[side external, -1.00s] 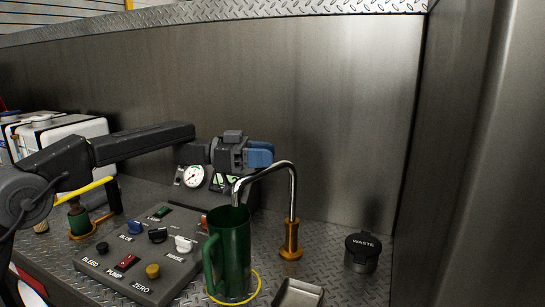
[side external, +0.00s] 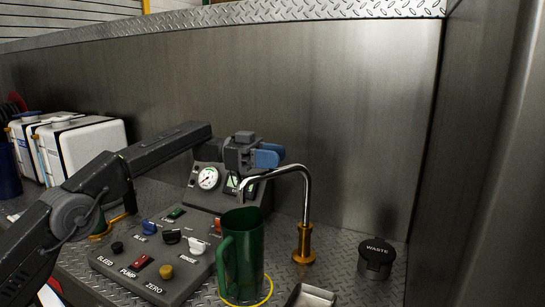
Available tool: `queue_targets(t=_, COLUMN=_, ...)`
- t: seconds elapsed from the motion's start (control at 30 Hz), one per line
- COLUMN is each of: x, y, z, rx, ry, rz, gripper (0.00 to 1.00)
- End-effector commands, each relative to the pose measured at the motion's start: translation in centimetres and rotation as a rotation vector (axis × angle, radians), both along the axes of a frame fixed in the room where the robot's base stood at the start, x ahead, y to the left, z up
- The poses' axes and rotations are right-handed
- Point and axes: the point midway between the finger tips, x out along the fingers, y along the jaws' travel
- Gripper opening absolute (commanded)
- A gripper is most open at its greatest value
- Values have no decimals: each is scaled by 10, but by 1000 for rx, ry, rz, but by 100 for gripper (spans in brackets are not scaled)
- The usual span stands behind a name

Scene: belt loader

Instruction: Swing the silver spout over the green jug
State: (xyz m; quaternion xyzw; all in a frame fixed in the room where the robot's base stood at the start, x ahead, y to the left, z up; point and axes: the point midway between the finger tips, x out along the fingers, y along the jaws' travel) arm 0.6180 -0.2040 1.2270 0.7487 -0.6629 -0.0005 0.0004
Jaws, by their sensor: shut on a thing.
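The silver spout (side external: 307,195) rises from a brass base (side external: 304,243) and bends over to the left. Its downturned tip (side external: 241,194) hangs above the mouth of the green jug (side external: 242,257), with a small gap to the rim. The jug stands upright inside a yellow ring (side external: 262,297) on the deck, its handle to the left. My gripper (side external: 272,156), with blue fingers, is at the spout's upper arm and shut on it. The exact contact is partly hidden.
A grey control panel (side external: 188,272) with knobs and a gauge (side external: 208,178) lies left of the jug. A black waste cup (side external: 376,260) stands right, a metal tray (side external: 312,297) in front. White containers (side external: 90,150) stand far left. A metal wall (side external: 350,120) closes the back.

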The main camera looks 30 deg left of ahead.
Motion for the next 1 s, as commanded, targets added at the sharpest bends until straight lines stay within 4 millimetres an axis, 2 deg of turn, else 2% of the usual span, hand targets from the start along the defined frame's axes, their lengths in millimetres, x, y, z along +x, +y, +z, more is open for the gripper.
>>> queue_targets(t=0.1, x=1, y=2, z=1, rx=-1, ry=-3, rz=5, gripper=0)
queue_targets(t=0.13, x=1, y=2, z=2, rx=-1, ry=-3, rz=5, gripper=36)
queue_targets(t=0.37, x=1, y=1, z=1, rx=-1, ry=-2, rz=4, gripper=58)
queue_targets(t=0.6, x=0, y=1, z=1, rx=0, ry=-2, rz=4, gripper=60)
queue_targets(t=0.73, x=0, y=8, z=1, rx=0, ry=-1, rz=6, gripper=60)
queue_targets(t=0.87, x=-2, y=28, z=1, rx=0, ry=-1, rz=8, gripper=60)
queue_targets(t=1.0, x=-6, y=60, z=1, rx=-1, ry=0, rz=8, gripper=60)
